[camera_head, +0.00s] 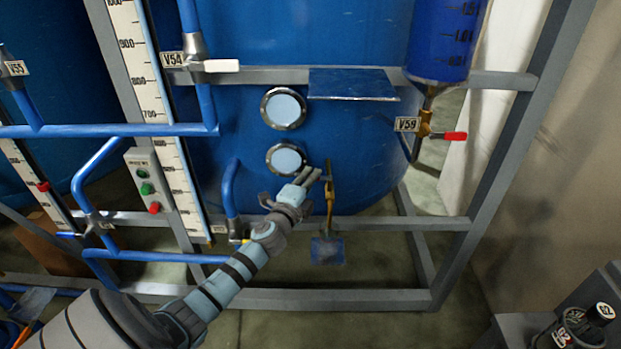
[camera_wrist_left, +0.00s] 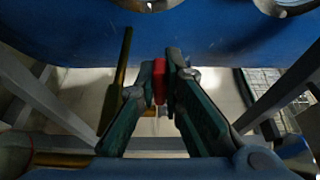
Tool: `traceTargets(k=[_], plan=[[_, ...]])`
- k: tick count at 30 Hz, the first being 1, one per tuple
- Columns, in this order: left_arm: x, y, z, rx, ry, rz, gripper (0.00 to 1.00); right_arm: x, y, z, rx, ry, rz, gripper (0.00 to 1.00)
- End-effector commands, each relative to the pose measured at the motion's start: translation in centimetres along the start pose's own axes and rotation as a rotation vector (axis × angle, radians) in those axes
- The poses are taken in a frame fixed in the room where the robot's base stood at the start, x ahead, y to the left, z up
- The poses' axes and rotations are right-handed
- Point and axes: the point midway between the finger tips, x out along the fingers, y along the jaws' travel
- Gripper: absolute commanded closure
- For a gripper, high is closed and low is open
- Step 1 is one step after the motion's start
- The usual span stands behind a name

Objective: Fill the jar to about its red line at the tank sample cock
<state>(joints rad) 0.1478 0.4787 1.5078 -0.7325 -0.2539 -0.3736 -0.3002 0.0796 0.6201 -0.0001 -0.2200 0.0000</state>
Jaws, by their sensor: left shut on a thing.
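The blue tank (camera_head: 350,130) stands behind a grey frame. The brass sample cock (camera_head: 330,190) sticks out low on its front, above a small blue shelf (camera_head: 327,251) that looks bare. My left gripper (camera_head: 320,177) is at the cock. In the left wrist view, my left gripper (camera_wrist_left: 160,85) is shut on a red handle (camera_wrist_left: 158,80), which appears to be the cock's. My right gripper is not in view.
Two round sight glasses (camera_head: 286,160) sit on the tank above my left gripper. Valve V59 (camera_head: 425,124) with a red handle is at the right, under a blue graduated vessel (camera_head: 440,45). A blue plate (camera_head: 352,84) juts out above. Frame bars (camera_head: 400,224) cross behind the arm.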

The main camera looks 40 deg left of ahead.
Motion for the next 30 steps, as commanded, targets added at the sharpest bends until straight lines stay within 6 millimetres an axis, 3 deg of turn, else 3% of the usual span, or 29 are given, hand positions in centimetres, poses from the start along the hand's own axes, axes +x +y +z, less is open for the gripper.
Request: traceTargets(k=[14,25,30], plan=[[-1.1,0.3,-0.7,-0.004,-0.240,0.001,1.00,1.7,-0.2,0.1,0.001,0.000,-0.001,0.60],[-2.2,0.5,-1.9,-0.003,-0.548,0.001,1.00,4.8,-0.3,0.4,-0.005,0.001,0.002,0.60],[-2.5,0.5,-2.3,-0.001,-0.658,0.002,1.00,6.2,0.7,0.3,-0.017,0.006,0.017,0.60]])
